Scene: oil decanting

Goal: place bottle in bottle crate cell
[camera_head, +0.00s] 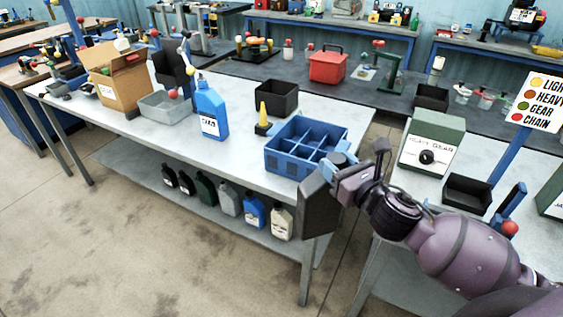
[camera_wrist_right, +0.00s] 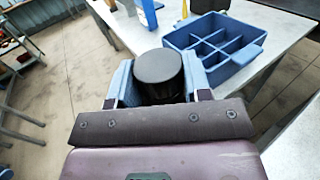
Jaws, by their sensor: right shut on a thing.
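The blue bottle crate (camera_head: 286,164) stands on the grey table near its right end, its divided cells facing up and looking empty. It also shows in the wrist view (camera_wrist_right: 223,72), beyond and to the right of my gripper. My right gripper (camera_head: 344,170) is shut on a dark bottle (camera_head: 318,206), which hangs slightly tilted in front of the crate, outside the table's front edge. In the wrist view the bottle's round black top (camera_wrist_right: 159,66) sits between the light blue fingers. The bottle's lower part is hidden there. My left gripper is not in view.
A blue labelled jug (camera_head: 211,110), a yellow cone (camera_head: 263,117) and a black bin (camera_head: 277,97) stand left of the crate. Several bottles (camera_head: 229,198) line the lower shelf. A green gear box (camera_head: 432,145) stands on the right table, across a gap.

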